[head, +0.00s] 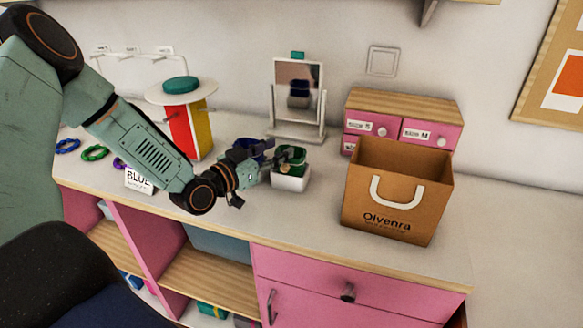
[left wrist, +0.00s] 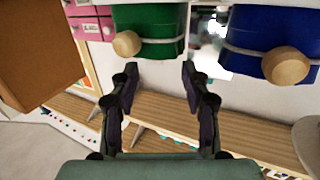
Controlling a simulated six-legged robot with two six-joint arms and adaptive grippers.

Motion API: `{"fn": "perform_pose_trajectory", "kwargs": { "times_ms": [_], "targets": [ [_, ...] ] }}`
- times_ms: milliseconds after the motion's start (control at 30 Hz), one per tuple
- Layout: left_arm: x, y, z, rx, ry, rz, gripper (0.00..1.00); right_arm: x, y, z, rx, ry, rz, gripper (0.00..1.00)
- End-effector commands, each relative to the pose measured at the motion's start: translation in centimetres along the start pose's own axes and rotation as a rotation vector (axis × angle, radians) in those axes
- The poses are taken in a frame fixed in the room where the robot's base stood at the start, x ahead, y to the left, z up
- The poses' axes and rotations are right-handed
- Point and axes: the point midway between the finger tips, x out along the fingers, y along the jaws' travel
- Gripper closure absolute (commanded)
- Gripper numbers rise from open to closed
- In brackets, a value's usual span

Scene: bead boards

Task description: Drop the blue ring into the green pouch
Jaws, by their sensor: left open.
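A blue ring (head: 67,146) lies on the desk at the far left in the head view, far from my left gripper (head: 276,163). The green pouch (head: 291,153) stands at a white box near mid-desk, partly hidden by the gripper. In the left wrist view the green pouch (left wrist: 160,20) has a pale cord and a wooden bead. My left gripper (left wrist: 160,70) is open, its two fingers apart with nothing between them, and its tips point at the green pouch. Whether they touch it I cannot tell. The inside of the pouch is hidden. My right gripper is not in view.
A blue pouch (left wrist: 282,22) stands beside the green one. A green ring (head: 95,153), a purple ring (head: 118,163) and a "BLUE" card (head: 139,181) are at left. A mirror (head: 297,97), pink drawers (head: 431,130) and a paper bag (head: 392,205) stand nearby. The desk's right end is clear.

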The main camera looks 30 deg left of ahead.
Motion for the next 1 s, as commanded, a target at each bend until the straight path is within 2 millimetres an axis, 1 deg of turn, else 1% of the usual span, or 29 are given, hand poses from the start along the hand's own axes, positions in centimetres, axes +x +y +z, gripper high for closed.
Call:
{"fn": "perform_pose_trajectory", "kwargs": {
  "times_ms": [167,700,800,1000],
  "targets": [
    [0.0,-0.2,-1.0,-0.001,0.004,-0.004,0.53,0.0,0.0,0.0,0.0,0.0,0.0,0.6],
    [-0.3,-0.1,-7.3,-0.005,0.006,-0.004,0.53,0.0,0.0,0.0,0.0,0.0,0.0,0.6],
    [-0.4,-0.1,-8.3,-0.004,0.005,-0.005,0.53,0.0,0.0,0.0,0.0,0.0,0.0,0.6],
    [-0.4,-0.1,-9.6,-0.002,0.002,-0.003,0.53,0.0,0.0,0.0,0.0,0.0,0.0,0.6]
  ]
}}
